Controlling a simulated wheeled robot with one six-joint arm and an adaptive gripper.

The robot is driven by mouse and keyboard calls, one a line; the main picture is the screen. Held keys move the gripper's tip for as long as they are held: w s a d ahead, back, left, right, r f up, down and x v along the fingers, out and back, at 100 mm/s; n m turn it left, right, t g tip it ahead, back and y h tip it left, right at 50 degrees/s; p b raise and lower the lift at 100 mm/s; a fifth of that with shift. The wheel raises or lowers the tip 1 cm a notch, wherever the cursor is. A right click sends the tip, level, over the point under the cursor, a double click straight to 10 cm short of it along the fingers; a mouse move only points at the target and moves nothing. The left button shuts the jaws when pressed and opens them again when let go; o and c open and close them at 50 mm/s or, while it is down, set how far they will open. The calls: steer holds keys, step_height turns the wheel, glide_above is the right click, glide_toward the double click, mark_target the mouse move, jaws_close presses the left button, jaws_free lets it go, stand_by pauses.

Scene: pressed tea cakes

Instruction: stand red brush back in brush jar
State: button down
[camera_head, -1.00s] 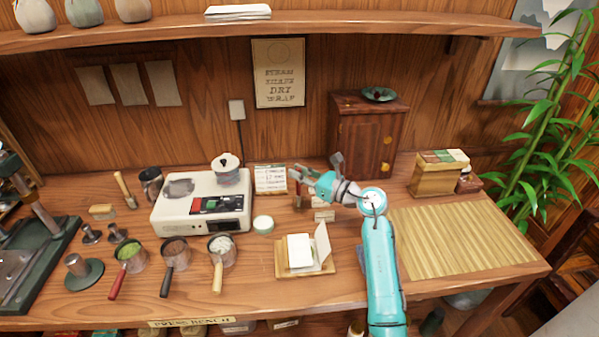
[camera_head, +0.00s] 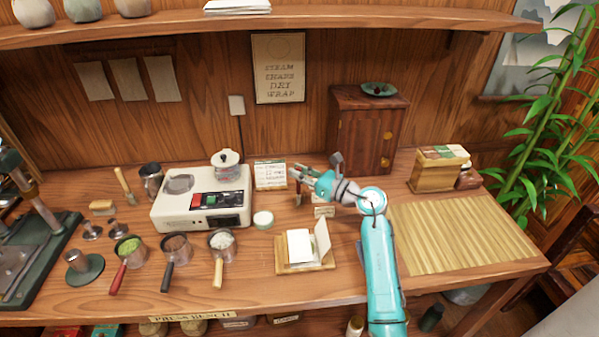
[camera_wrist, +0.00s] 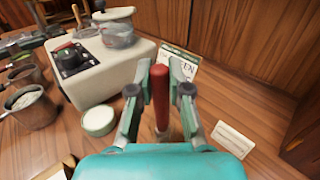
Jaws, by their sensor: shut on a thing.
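My gripper (camera_wrist: 161,78) is shut on the red brush (camera_wrist: 160,95). Its red handle stands between the two fingers in the wrist view, and its lower end is mostly hidden by my gripper. In the head view my gripper (camera_head: 297,175) is over the bench, right of the white steamer unit and in front of the small printed card. A dark metal jar (camera_head: 151,181) stands left of the steamer unit, beside a wooden-handled brush (camera_head: 124,186). I cannot tell for sure whether this is the brush jar.
The white steamer unit (camera_head: 203,212) with a lidded pot (camera_head: 227,165) lies left of my gripper. A small round tin (camera_head: 263,219), a wooden tray with a white block (camera_head: 299,247) and a small label card (camera_wrist: 233,138) are close by. A wooden cabinet (camera_head: 366,130) stands behind right.

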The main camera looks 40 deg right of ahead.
steer(key=c, duration=1)
jaws_free()
steer(key=shift+c, duration=0.2)
steer(key=shift+s, duration=0.1)
steer(key=v, duration=1.2)
